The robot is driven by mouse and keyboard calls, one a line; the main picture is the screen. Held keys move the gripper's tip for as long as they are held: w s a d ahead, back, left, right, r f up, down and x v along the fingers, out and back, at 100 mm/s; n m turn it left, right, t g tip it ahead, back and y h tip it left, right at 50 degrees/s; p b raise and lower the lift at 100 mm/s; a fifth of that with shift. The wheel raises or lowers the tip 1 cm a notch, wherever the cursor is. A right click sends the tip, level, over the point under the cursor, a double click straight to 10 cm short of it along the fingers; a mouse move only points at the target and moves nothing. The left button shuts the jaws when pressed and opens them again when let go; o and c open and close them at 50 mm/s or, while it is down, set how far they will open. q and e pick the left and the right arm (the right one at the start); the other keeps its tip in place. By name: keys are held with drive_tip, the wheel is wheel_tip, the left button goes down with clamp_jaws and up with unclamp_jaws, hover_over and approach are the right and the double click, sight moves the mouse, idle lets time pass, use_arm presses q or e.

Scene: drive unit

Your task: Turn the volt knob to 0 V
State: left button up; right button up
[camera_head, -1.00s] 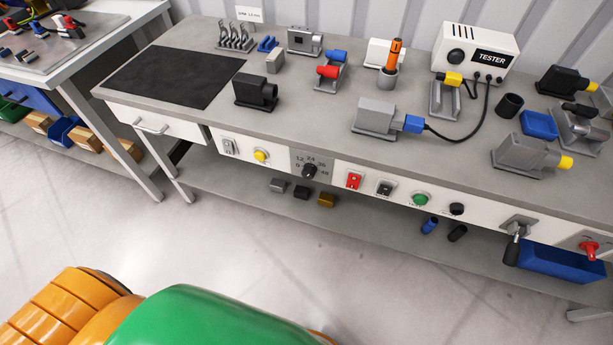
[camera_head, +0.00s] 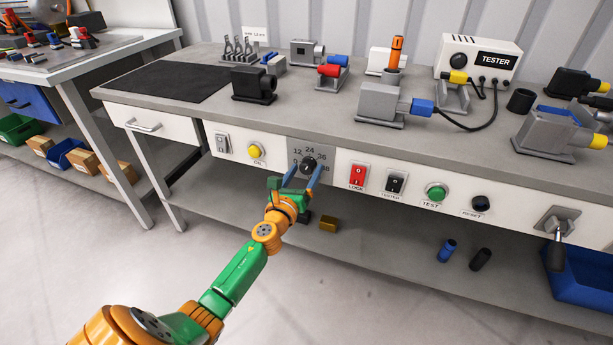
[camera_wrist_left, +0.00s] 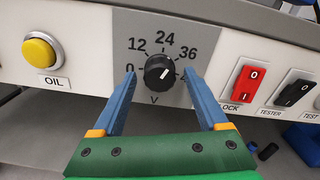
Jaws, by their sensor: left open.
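The volt knob (camera_head: 309,165) is a round black knob on a grey plate (camera_head: 297,149) on the bench's front panel. In the left wrist view the knob (camera_wrist_left: 159,72) is close up, with 0, 12, 24 and 36 readable around it and V below. Its short white mark slants to the upper right, roughly towards 36. My left gripper (camera_head: 303,176) is open, with its blue fingers pointing at the panel. In the left wrist view the gripper (camera_wrist_left: 159,76) has one fingertip on each side of the knob, with gaps visible. The 48 label is hidden there by the right finger.
A yellow OIL button (camera_head: 256,150) is left of the plate. A red LOCK switch (camera_head: 358,175) and a black TESTER switch (camera_head: 395,184) are to its right, with a green TEST button (camera_head: 436,193) beyond. A lower shelf (camera_head: 390,245) runs below the panel.

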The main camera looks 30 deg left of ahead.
use_arm(q)
drive_tip(key=shift+w, duration=0.1)
drive_tip(key=shift+c, duration=0.2)
clamp_jaws()
drive_tip(key=shift+f, duration=0.1)
drive_tip(key=shift+n, duration=0.5)
drive_tip(key=n, duration=0.4)
drive_tip(key=shift+n, duration=0.4)
drive_tip(key=n, duration=0.6)
drive_tip(key=shift+d, duration=0.1)
drive_tip(key=n, duration=0.3)
drive_tip(key=n+p, duration=0.1)
drive_tip(key=n, duration=0.2)
drive_tip(key=shift+r+n, duration=0.2)
drive_tip(key=shift+n, duration=0.2)
drive_tip(key=n+p, duration=0.1)
drive_tip(key=n, duration=0.5)
